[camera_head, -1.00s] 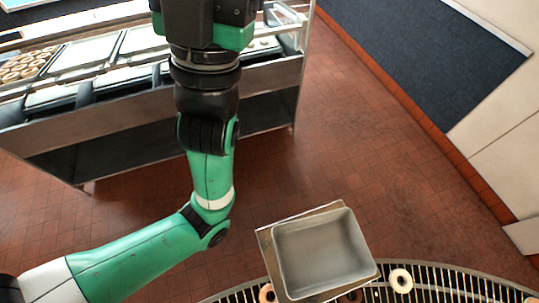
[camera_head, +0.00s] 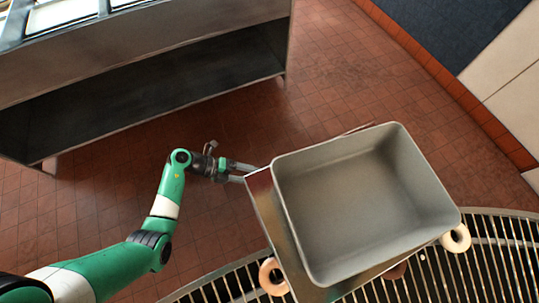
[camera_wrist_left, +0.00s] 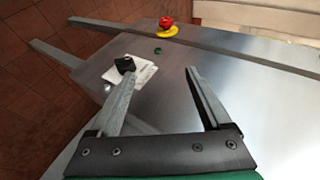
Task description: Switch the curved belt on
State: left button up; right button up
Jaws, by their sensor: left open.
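The curved belt (camera_head: 500,262) is a slatted metal conveyor arcing along the bottom of the head view. A metal control box (camera_head: 268,212) stands at its outer edge, partly hidden by a grey bin. In the left wrist view, the box's metal face (camera_wrist_left: 225,95) carries a black knob (camera_wrist_left: 125,64) on a white label (camera_wrist_left: 143,74), a small green button (camera_wrist_left: 158,50) and a red mushroom button (camera_wrist_left: 166,22) on a yellow base. My left gripper (camera_head: 242,172) is open and empty in front of this face; its left finger overlaps the knob in view, contact unclear. My right gripper is out of view.
The grey bin (camera_head: 360,195) is empty and blocks the head view of part of the belt. Pale rings (camera_head: 457,238) lie on the belt. A metal rack (camera_head: 150,85) stands at upper left. Tiled floor (camera_head: 340,70) is open between them.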

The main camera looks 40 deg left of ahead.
pick_arm(q)
jog(key=s+f+g+b, duration=0.1)
jog(key=s+f, duration=0.3)
jog(key=f, duration=0.3)
jog(key=shift+n, duration=0.4)
jog(key=b+x, duration=0.5)
jog(key=x, duration=0.6)
jog(key=shift+w+d+r, duration=0.1)
jog(key=shift+w+d, duration=0.05)
grip_shut()
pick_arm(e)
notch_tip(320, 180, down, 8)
